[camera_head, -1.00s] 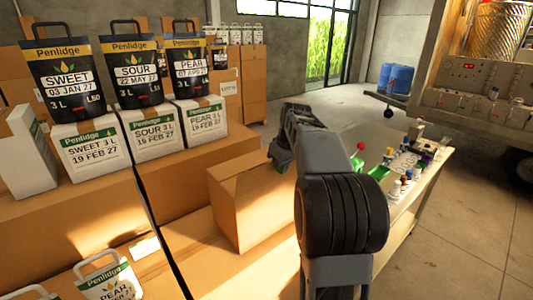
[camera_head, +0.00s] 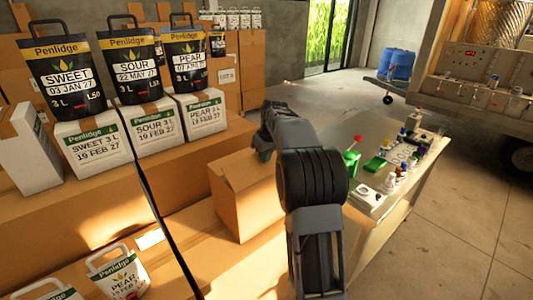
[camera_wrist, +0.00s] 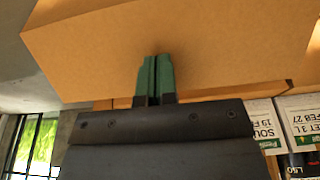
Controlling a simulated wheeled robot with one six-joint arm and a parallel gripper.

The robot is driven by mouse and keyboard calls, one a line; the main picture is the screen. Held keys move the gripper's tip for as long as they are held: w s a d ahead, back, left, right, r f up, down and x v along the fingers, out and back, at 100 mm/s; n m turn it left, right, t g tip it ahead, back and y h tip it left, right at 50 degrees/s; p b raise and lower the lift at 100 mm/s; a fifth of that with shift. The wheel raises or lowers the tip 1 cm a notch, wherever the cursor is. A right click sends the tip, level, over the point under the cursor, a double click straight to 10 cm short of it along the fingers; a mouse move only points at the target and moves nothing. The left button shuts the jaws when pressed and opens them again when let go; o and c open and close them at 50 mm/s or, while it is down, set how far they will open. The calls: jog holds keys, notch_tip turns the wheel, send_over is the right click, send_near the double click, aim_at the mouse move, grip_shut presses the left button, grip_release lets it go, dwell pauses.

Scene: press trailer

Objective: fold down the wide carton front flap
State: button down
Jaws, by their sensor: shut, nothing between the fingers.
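A brown carton (camera_head: 240,205) stands on larger cartons in the middle of the head view. My gripper (camera_head: 263,154) is at the carton's far right top edge, partly hidden by my arm. In the wrist view, my gripper (camera_wrist: 156,62) shows two green fingers shut together and empty. They overlap a broad brown carton face (camera_wrist: 215,45); I cannot tell whether they touch it.
White Penlidge boxes (camera_head: 156,130) with black pouches (camera_head: 131,70) on top stand at the left. A bench (camera_head: 398,215) with bottles and a green tray is at the right. Stacked cartons (camera_head: 253,85) stand behind. Open floor (camera_head: 470,215) lies beyond the bench.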

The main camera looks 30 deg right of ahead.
jog(key=shift+w+a+f+p, duration=0.1)
jog(key=shift+w+f+p, duration=0.1)
jog(key=shift+w+f, duration=0.35)
jog(key=shift+w+a+f+p, duration=0.1)
jog(key=shift+w+f+p, duration=0.15)
jog(key=shift+w, duration=0.5)
jog(key=shift+f, duration=0.25)
jog(key=shift+f+b, duration=0.5)
notch_tip(320, 180, up, 15)
jog(key=p, duration=0.2)
jog(key=shift+p, duration=0.35)
